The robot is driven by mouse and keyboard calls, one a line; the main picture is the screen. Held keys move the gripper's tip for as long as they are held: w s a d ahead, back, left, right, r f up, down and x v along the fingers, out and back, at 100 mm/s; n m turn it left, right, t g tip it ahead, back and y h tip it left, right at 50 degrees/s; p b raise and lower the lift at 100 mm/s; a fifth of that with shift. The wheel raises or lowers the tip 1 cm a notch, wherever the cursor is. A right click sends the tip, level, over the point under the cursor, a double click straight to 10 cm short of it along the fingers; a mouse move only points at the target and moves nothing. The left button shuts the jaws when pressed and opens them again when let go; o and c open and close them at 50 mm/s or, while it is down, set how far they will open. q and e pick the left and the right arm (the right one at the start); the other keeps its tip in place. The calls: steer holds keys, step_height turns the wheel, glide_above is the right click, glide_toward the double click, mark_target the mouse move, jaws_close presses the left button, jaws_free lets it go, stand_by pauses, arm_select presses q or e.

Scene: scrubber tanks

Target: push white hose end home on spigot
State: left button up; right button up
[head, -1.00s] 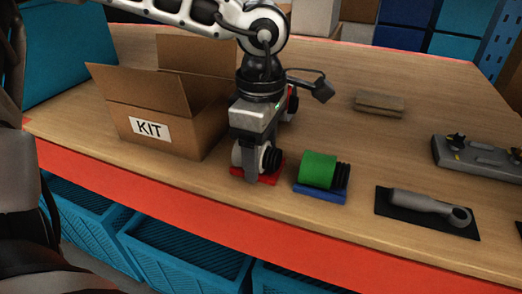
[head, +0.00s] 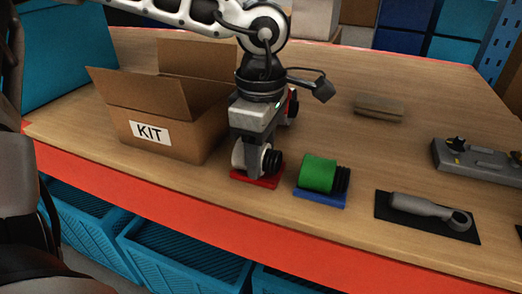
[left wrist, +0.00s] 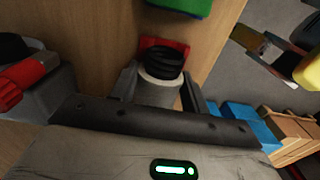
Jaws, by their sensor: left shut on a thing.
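The white hose end (head: 238,157) is a white cuff with a black ribbed hose piece (head: 273,162). It lies over a red pad (head: 252,181) near the bench's front edge. My left gripper (head: 256,168) points down and is shut on the cuff, hiding its middle. In the left wrist view the white rim (left wrist: 161,79) and black ribs (left wrist: 165,60) show between the fingers, with the red pad behind. I cannot make out the spigot in these views. My right gripper is not in view.
A green cuff (head: 318,173) sits on a blue pad (head: 320,200) just to the right. An open KIT box (head: 185,135) stands close on the left. A grey handled tool (head: 425,205) lies on a black mat, and a grey unit with knobs (head: 480,158) stands farther right.

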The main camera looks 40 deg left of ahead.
arm_select(q)
steer(key=shift+r+p, duration=1.35)
steer(key=shift+r, duration=1.5)
